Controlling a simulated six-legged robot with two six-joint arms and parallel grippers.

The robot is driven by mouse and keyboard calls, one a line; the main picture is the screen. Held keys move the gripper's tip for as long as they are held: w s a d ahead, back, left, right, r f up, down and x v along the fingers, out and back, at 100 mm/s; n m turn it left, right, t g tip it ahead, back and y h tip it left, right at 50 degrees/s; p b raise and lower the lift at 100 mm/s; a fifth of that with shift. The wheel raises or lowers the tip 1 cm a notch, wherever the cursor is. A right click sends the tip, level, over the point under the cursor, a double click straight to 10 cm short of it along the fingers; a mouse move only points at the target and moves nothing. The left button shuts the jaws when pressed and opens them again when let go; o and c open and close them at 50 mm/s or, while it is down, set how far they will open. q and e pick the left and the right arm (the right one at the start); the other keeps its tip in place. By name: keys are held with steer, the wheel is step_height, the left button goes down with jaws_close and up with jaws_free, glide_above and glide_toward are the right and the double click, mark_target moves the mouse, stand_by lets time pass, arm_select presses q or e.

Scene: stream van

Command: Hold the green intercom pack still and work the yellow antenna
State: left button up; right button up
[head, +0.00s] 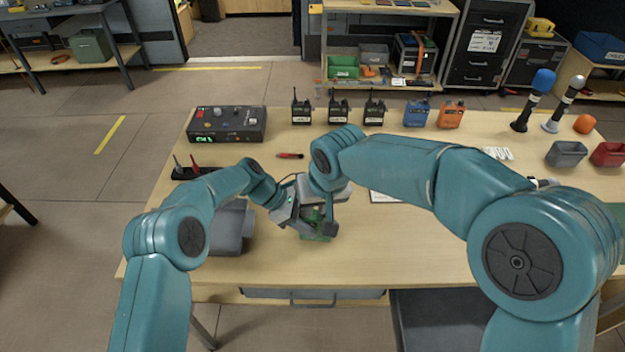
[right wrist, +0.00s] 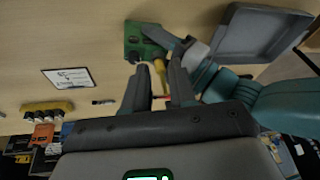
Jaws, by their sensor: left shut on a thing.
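The green intercom pack (head: 316,236) sits on the table near its front edge, partly hidden by my arms in the head view. In the right wrist view the green pack (right wrist: 137,42) shows more clearly, with the yellow antenna (right wrist: 159,70) sticking out of it toward my right gripper. My left gripper (head: 299,214) is shut on the pack from its left side. My right gripper (right wrist: 160,88) is open, its two dark fingers on either side of the antenna's end with gaps visible. A small red part (right wrist: 162,97) shows between these fingers.
A grey tray (head: 232,228) lies just left of the pack. A white card (right wrist: 72,77) lies on the table. A control box (head: 227,122), black radios (head: 338,110), a blue pack (head: 416,113) and an orange pack (head: 451,114) stand along the back. Bins (head: 567,153) are at the right.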

step_height(320, 180, up, 5)
steer(key=w+t, duration=0.1)
steer(key=w, duration=0.1)
steer(key=shift+h, duration=0.4)
steer(key=x, duration=1.1)
steer(key=shift+a+f, duration=0.1)
steer(key=shift+a, duration=0.2)
jaws_close()
steer(key=shift+a+m+h, duration=0.1)
steer(key=shift+m+h, duration=0.5)
steer(key=shift+m, duration=0.9)
